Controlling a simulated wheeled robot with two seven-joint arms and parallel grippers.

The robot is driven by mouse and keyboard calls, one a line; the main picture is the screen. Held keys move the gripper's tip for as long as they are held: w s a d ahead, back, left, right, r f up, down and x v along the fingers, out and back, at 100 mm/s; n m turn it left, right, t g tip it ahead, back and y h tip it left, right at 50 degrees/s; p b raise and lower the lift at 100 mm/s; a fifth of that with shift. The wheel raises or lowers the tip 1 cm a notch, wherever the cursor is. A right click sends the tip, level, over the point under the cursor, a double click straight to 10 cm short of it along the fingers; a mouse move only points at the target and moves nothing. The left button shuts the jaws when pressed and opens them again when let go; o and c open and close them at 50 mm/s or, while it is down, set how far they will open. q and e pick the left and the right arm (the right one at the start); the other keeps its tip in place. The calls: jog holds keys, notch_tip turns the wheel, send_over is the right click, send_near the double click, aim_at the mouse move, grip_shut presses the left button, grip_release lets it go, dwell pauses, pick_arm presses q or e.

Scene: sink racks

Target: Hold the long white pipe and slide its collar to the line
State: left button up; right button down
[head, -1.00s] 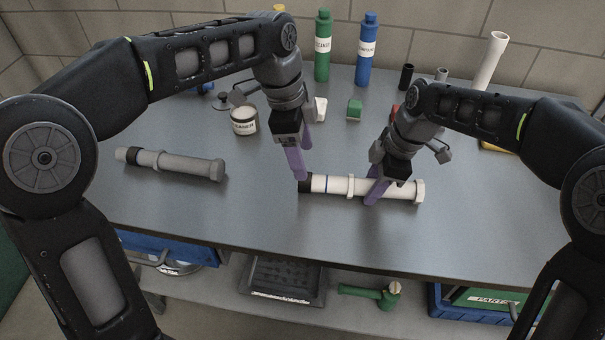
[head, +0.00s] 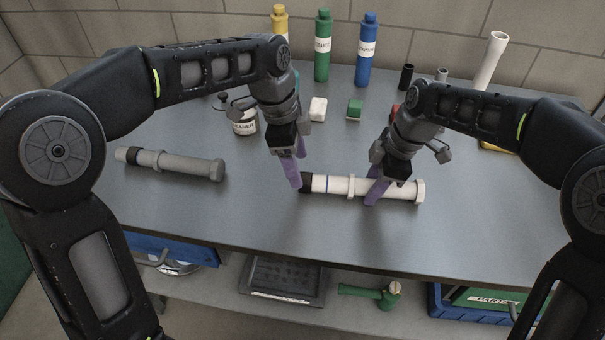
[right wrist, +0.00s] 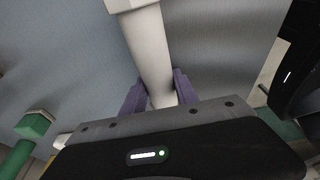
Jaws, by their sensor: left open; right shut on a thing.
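The long white pipe (head: 335,186) lies on the grey table, with a black left end, a blue line (head: 328,185) and a flanged right end. Its white collar (head: 351,186) sits to the right of the blue line, apart from it. My right gripper (head: 378,190) is shut on the pipe between collar and right end. The pipe also shows between its purple fingers in the right wrist view (right wrist: 150,50). My left gripper (head: 300,173) is open at the pipe's black end; whether it touches is unclear.
A grey pipe (head: 185,166) with its own collar lies at the left. A jar (head: 244,127), a white block (head: 318,109), a green block (head: 354,110) and bottles (head: 323,50) stand farther back. The table in front of the white pipe is clear.

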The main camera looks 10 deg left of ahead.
aim_at(306, 183)
pick_arm(q)
jog(key=shift+d+f, duration=0.2)
jog(key=shift+f, duration=0.8)
jog(key=shift+d+f, duration=0.2)
jog(key=shift+f, duration=0.8)
jog(key=shift+d+f, duration=0.2)
jog(key=shift+f, duration=0.8)
jog(key=c, duration=1.2)
